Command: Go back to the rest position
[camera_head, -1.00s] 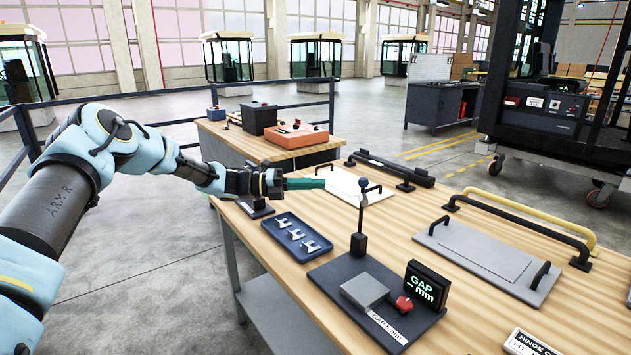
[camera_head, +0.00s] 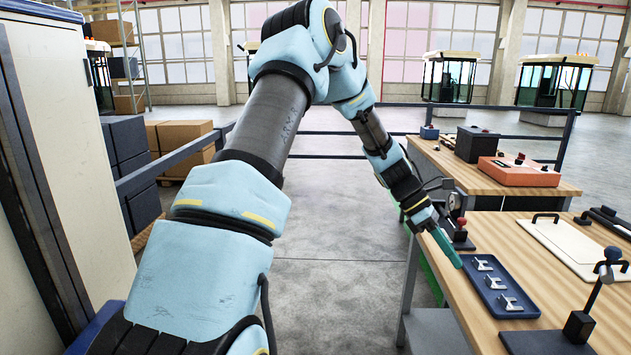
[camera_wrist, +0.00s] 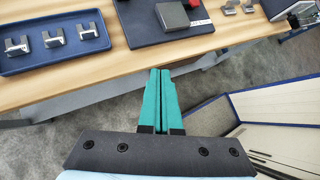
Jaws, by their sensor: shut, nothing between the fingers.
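My gripper (camera_head: 445,248) has teal fingers that are shut with nothing between them. In the head view it points down and to the right, with its tips by the near left edge of the blue tray (camera_head: 471,284). In the wrist view the shut fingers (camera_wrist: 161,88) lie over the gap in front of the table's edge, apart from the tray (camera_wrist: 20,68). Several small metal brackets (camera_wrist: 54,38) stand in a row in the tray.
The wooden table (camera_head: 540,262) fills the right side. A dark gauge stand (camera_head: 578,325) and a white panel with handles (camera_head: 575,245) are on it. An orange box (camera_head: 518,171) sits on a further table. A tall white cabinet (camera_head: 70,140) stands at left. Open floor (camera_head: 330,280) lies between.

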